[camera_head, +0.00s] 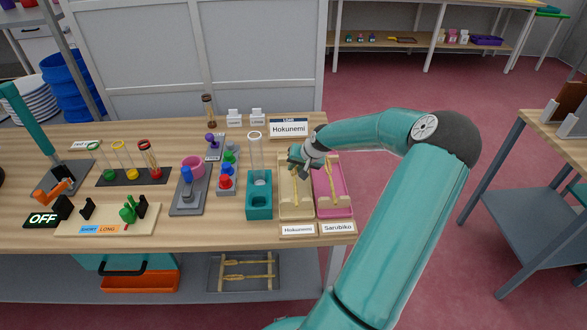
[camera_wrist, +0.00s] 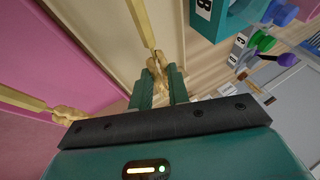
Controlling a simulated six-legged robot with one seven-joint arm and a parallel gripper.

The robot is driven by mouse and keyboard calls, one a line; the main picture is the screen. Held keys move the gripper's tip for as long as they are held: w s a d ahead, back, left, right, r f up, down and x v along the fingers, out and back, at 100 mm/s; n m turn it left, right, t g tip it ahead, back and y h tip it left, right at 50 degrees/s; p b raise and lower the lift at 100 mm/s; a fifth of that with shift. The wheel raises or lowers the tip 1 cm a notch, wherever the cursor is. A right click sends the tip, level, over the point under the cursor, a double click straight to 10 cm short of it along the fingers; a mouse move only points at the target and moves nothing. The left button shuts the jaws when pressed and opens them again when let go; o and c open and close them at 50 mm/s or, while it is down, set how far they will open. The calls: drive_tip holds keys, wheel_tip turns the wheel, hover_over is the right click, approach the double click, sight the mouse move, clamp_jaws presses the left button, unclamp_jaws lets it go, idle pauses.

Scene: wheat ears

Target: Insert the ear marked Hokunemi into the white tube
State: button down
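The cream tray (camera_head: 283,205) has a Hokunemi label (camera_head: 298,230) at its front and holds a yellow wheat ear (camera_head: 295,192). The ear also shows in the wrist view (camera_wrist: 158,66). My gripper (camera_head: 300,160) is low at the tray's far end. In the wrist view, my gripper (camera_wrist: 160,82) has its two teal fingers on either side of the ear's head; whether they press on it is unclear. A clear tube with a pale rim (camera_head: 255,150), likely the white tube, stands upright in a teal holder (camera_head: 259,207) left of the tray.
A pink tray (camera_head: 345,205) labelled Sarubiko (camera_head: 338,227) with another ear is close on the right. Green, yellow and red tubes (camera_head: 122,160) stand in a rack at the left.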

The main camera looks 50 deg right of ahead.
idle(0.3)
drive_tip(key=w+a+r+m+t+y, duration=0.1)
drive_tip(key=a+r+m+t, duration=0.1)
drive_tip(key=r+m, duration=0.5)
drive_tip(key=w+a+r+m+t+y, duration=0.2)
drive_tip(key=a+r+m, duration=0.2)
drive_tip(key=r, duration=1.2)
drive_tip(key=w+a+r+m+t+y, duration=0.1)
drive_tip(key=a+r+m, duration=0.3)
drive_tip(key=r+m, duration=0.6)
wheel_tip(320, 180, up, 2)
drive_tip(key=shift+w+r+m+t+y, duration=0.25)
drive_tip(key=shift+w+t+y, duration=0.2)
drive_tip(key=shift+t, duration=0.35)
